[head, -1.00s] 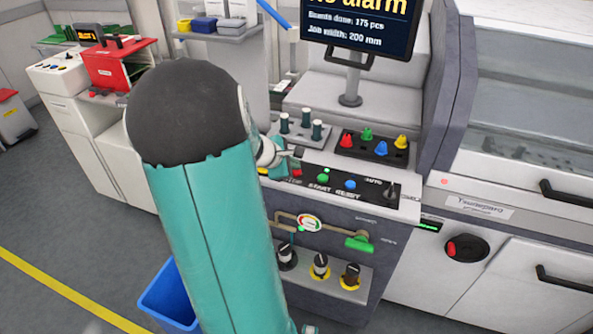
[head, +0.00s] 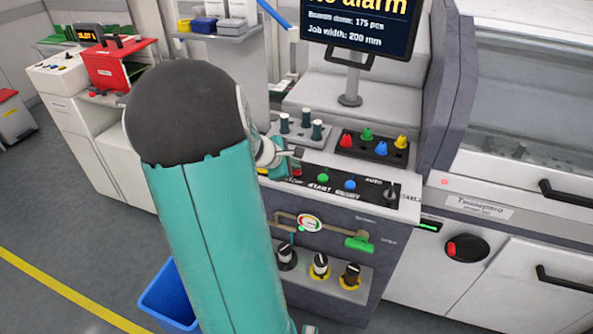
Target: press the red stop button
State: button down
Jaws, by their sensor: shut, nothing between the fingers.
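The red stop button (head: 297,172) shows only as a small bit of red at the left end of the black control strip (head: 370,193) on the machine's front panel. My gripper (head: 297,154) is shut and empty, just above and beside the button. I cannot tell whether it touches the button. The green start button (head: 323,178) and the blue reset button (head: 350,185) sit to the right in the same strip.
A black selector knob (head: 391,191) stands at the strip's right end. A pipe with a green valve handle (head: 359,244) is below. A monitor (head: 360,25) stands behind.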

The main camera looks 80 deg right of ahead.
jog(key=shift+r, duration=3.15)
